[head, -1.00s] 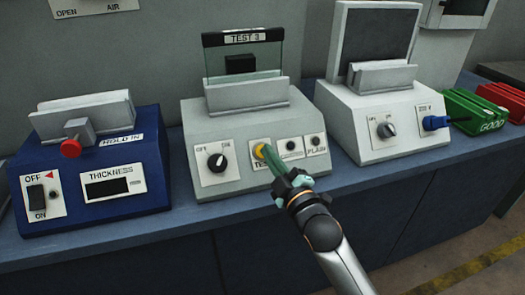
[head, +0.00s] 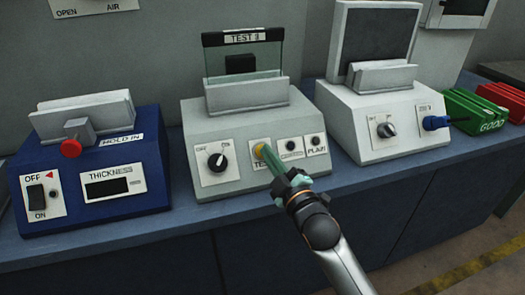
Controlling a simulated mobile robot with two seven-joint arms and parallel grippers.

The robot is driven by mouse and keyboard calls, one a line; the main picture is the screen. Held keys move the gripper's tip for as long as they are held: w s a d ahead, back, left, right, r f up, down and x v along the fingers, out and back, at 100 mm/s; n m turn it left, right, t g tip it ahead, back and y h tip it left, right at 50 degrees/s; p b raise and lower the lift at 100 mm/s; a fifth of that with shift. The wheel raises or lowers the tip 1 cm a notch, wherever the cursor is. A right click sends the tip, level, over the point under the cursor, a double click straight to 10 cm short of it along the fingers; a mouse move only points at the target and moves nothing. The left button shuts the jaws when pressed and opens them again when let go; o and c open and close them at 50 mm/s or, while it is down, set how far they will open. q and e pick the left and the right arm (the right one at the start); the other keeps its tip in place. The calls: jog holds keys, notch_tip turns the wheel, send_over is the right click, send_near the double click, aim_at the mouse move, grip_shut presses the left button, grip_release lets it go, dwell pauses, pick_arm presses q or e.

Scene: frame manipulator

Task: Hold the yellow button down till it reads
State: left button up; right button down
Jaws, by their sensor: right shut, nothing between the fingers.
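The yellow button (head: 259,149) is on the front panel of the grey tester marked TEST 3 (head: 190,140), at the picture's middle. My right gripper (head: 265,153) is shut and empty, with its fingertips at the button; they seem to touch it. The fingers cover part of the button and of its label, so I cannot tell how far it is pressed. A glass plate (head: 230,63) stands in the slot on top of the tester. The small round dark lamp or button (head: 291,146) right of the yellow button shows no glow. My left gripper is not in view.
The tester's rotary switch (head: 217,162) is left of the button. A blue thickness gauge (head: 120,150) with a red knob (head: 71,148) stands at left. A white device (head: 350,115) stands at right, with green (head: 475,110) and red (head: 503,95) racks beyond.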

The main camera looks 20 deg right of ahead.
jog(key=shift+w+f, duration=0.35)
jog(key=shift+w, duration=0.05)
dwell(2.2)
jog(key=shift+s+r+p, duration=0.45)
jog(key=shift+s+p, duration=0.05)
jog(key=shift+p, duration=0.15)
jog(key=shift+s, duration=0.2)
jog(key=s+r+p, duration=0.1)
jog(key=s+p, duration=0.1)
jog(key=s+r+p, duration=0.2)
jog(key=shift+d+r, duration=0.1)
dwell(0.5)
